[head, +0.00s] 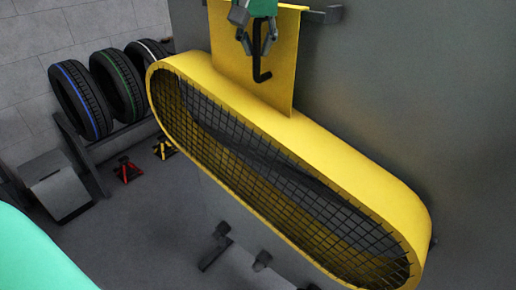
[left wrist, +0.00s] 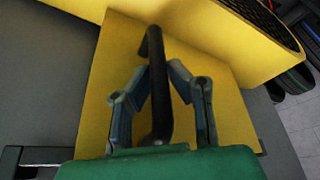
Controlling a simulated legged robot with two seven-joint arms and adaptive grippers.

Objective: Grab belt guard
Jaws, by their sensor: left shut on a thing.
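The belt guard (head: 340,168) is a yellow, long rounded frame with black wire mesh, tilted down to the right in the head view. A flat yellow plate rises from its top edge and carries a black bar handle (head: 262,74). My left gripper (head: 258,48) is at the top of the head view, shut on the handle. The left wrist view shows its fingers (left wrist: 160,80) on both sides of the black handle (left wrist: 157,100), in front of the yellow plate (left wrist: 98,105). My right gripper is not in view.
Several tyres (head: 82,100) stand on a rack at the left. A red jack stand (head: 127,170) and a yellow one (head: 164,148) are on the floor. A grey box (head: 60,187) stands at the left. A large grey panel (head: 440,110) is behind the guard. Dark brackets (head: 215,245) show below it.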

